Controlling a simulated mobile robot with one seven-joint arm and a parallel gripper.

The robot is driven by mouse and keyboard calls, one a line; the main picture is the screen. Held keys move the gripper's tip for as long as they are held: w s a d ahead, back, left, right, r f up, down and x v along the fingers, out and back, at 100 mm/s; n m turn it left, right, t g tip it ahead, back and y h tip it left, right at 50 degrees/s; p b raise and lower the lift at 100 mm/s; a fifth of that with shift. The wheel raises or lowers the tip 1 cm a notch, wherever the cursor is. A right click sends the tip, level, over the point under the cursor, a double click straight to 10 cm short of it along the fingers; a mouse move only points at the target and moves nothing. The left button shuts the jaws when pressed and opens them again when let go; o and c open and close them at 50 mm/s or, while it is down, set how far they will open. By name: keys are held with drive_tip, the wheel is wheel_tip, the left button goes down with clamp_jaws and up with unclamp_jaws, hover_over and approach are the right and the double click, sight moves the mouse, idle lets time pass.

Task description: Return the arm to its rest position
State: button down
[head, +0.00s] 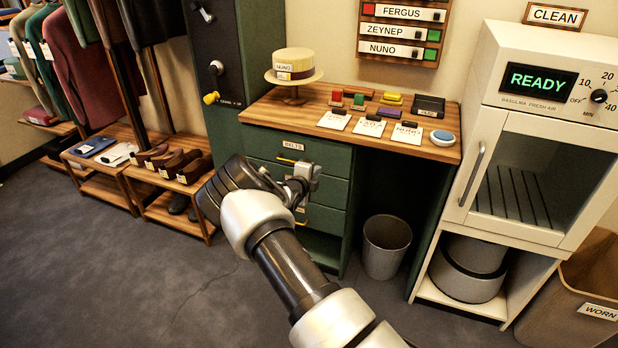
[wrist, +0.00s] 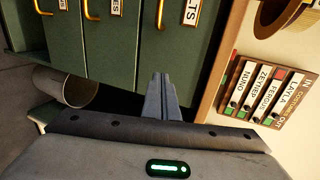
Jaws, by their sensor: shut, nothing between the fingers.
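My arm reaches up from the bottom of the head view. My gripper (head: 305,178) is in front of the green drawer cabinet (head: 330,190), below the front edge of the wooden tabletop. In the wrist view my gripper's fingers (wrist: 162,98) are together with nothing between them. Green drawer fronts with brass handles (wrist: 92,8) are beyond the fingers. From the head view I cannot tell whether the gripper touches the cabinet.
The tabletop (head: 455,152) holds a straw hat (head: 293,62), tags and small items. A bin (head: 386,246) stands under it. A white cabinet (head: 545,130) reading READY and a WORN box (head: 575,300) are at right. Shoe benches (head: 165,205) are at left. Floor (head: 130,270) at lower left is clear.

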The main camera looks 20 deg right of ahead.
drive_tip(key=p+v, duration=0.1)
drive_tip(key=v, duration=0.5)
drive_tip(key=s+d+r+m+g, duration=0.4)
drive_tip(key=s+r+m, duration=0.55)
drive_tip(key=m, duration=0.25)
drive_tip(key=s+d+r+m+g, duration=0.3)
drive_tip(key=s+d+r+m, duration=0.2)
drive_tip(key=s+r+m, duration=0.6)
drive_tip(key=s+a+r+m+y, duration=0.4)
drive_tip(key=s+a+m, duration=0.4)
drive_tip(key=s+m, duration=0.45)
drive_tip(key=s+a+r+m+y, duration=0.45)
drive_tip(key=s+a+m, duration=0.55)
drive_tip(key=s, duration=0.4)
wheel_tip(320, 180, up, 19)
drive_tip(key=d+m+p, duration=0.1)
drive_tip(key=p, duration=1.8)
drive_tip(key=shift+t, duration=0.4)
